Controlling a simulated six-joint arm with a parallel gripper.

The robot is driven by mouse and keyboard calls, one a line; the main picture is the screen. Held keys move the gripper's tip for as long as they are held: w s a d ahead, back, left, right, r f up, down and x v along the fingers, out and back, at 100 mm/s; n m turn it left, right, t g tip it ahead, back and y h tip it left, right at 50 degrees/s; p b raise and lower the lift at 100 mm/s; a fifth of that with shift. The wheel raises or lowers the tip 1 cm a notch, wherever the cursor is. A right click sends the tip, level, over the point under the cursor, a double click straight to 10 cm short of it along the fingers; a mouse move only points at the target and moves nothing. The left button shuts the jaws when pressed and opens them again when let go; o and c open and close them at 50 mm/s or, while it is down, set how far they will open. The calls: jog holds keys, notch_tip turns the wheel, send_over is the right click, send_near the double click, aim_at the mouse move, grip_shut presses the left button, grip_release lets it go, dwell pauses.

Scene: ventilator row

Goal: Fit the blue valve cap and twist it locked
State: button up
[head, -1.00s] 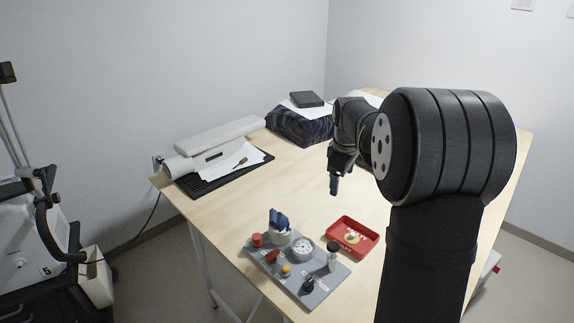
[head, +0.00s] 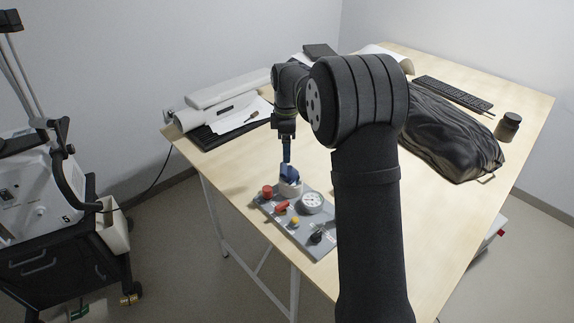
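The blue valve cap (head: 289,173) sits on top of a pale round post (head: 290,188) on the grey panel (head: 284,227); it looks slightly tilted, and I cannot tell whether it is seated. My gripper (head: 287,158) points straight down right above the cap, its narrow dark-blue fingers reaching to the cap's top. At this size I cannot tell whether the fingers touch or grip the cap, or whether they are apart.
The panel also carries a red knob (head: 267,191), a red lever (head: 281,207), a yellow button (head: 294,221), a white dial (head: 312,201) and a black knob (head: 316,237). My arm hides the table right of the panel. A black bag (head: 450,135) lies at right.

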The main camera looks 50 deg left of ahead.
aim_at(293, 168)
notch_tip(293, 168, down, 9)
dwell(0.3)
jog(key=shift+c, duration=0.2)
jog(key=c, duration=1)
jog(key=shift+o, duration=0.8)
jog(key=shift+c, duration=0.4)
jog(key=n, duration=0.3)
jog(key=shift+w+d+n, duration=0.3)
jog(key=shift+w+d, duration=0.05)
jog(key=shift+n, duration=0.3)
jog(key=shift+w+d+n, duration=0.15)
jog(key=shift+w+n, duration=0.1)
jog(key=shift+n, duration=0.75)
jog(key=shift+w+d+n, duration=0.15)
jog(key=shift+w+n, duration=0.05)
jog(key=shift+n, duration=0.8)
